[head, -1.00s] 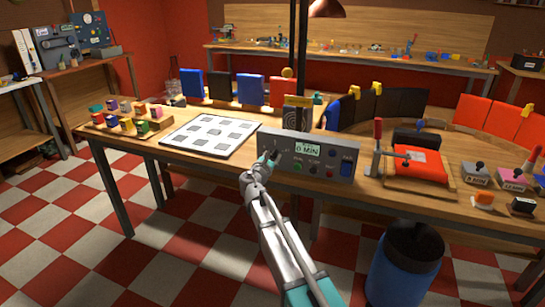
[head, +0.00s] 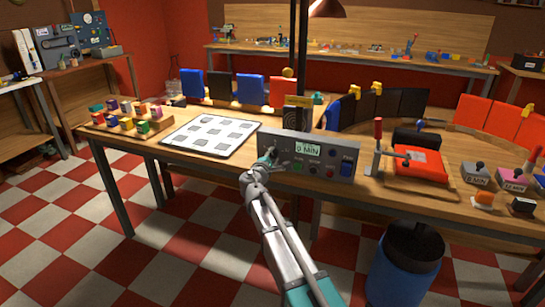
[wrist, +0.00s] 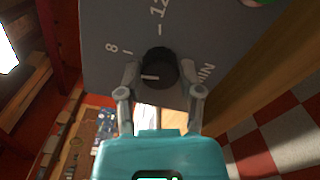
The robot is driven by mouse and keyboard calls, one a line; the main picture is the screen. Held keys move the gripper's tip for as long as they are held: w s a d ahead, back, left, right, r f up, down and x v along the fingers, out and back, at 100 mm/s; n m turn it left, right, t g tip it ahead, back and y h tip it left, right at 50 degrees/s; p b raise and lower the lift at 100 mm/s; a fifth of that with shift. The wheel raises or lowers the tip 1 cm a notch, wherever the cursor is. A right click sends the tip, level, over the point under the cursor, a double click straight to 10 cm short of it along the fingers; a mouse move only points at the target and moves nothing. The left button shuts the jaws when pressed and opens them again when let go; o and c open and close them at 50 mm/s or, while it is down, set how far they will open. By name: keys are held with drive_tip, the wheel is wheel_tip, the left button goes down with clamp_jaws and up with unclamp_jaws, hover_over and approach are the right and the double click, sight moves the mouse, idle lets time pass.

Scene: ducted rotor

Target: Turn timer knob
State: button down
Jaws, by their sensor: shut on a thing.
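The timer knob (wrist: 159,66) is a round black knob with a white pointer line, on a grey panel with marks such as 8, 12 and MIN. In the wrist view the pointer line lies toward the left. My gripper (wrist: 163,82) has one finger on each side of the knob and is shut on it. In the head view my gripper (head: 268,160) is at the left end of the grey control box (head: 325,171) and hides the knob. The box's green display (head: 308,149) shows a small number and MIN; the digit is too small to be sure of.
The box has a green button, a red button and a blue switch (head: 346,167) to the right. A white board (head: 212,135) with grey squares lies left of it. A red clamp fixture (head: 420,165) stands right. A blue bin (head: 393,285) is on the floor.

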drive_tip(key=shift+m, duration=1.1)
drive_tip(key=shift+c, duration=1.3)
unclamp_jaws()
drive_tip(key=shift+s, duration=0.1)
drive_tip(key=v, duration=1.2)
drive_tip(key=shift+d, duration=0.1)
